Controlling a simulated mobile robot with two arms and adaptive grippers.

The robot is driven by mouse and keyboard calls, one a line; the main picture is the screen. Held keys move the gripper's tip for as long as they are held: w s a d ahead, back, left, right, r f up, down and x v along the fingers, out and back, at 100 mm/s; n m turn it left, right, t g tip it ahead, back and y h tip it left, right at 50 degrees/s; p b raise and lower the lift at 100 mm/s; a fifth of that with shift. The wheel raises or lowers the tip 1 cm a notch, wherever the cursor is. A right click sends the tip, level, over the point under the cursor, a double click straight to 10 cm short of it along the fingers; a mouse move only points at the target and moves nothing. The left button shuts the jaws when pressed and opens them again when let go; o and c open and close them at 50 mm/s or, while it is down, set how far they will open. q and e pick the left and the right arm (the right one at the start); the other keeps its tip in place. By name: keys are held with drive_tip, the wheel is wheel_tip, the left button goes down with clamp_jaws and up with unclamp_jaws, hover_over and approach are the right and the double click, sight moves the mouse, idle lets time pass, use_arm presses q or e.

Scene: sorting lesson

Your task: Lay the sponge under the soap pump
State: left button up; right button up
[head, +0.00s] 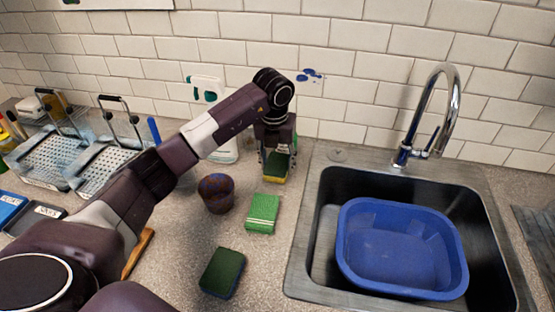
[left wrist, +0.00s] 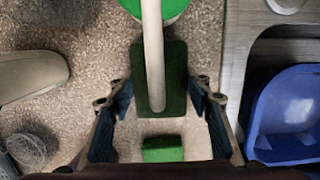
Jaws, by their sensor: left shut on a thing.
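My left gripper (head: 276,168) is shut on a sponge (head: 274,179) with a dark green top and a yellow lower layer, low over the counter left of the sink. In the left wrist view the dark green sponge (left wrist: 175,75) lies between the fingers (left wrist: 160,98). The soap pump (left wrist: 153,45) shows there as a long pale spout above the sponge, with a round green part at the top edge. In the head view the pump is mostly hidden behind my gripper. I cannot tell whether the sponge touches the counter. My right gripper is out of view.
A bright green sponge (head: 262,214), a darker sponge (head: 222,272) and a brown cup (head: 217,193) stand nearby. A white bottle (head: 229,152) is partly behind my arm. The sink (head: 316,262) at right holds a blue basin (head: 400,285). Metal baskets (head: 97,172) stand far left.

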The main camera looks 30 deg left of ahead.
use_arm(q)
drive_tip(key=shift+w, duration=0.1)
drive_tip(key=shift+f, duration=0.1)
drive_tip(key=shift+f, duration=0.2)
drive_tip(key=o, duration=0.7)
drive_tip(key=shift+r, duration=0.1)
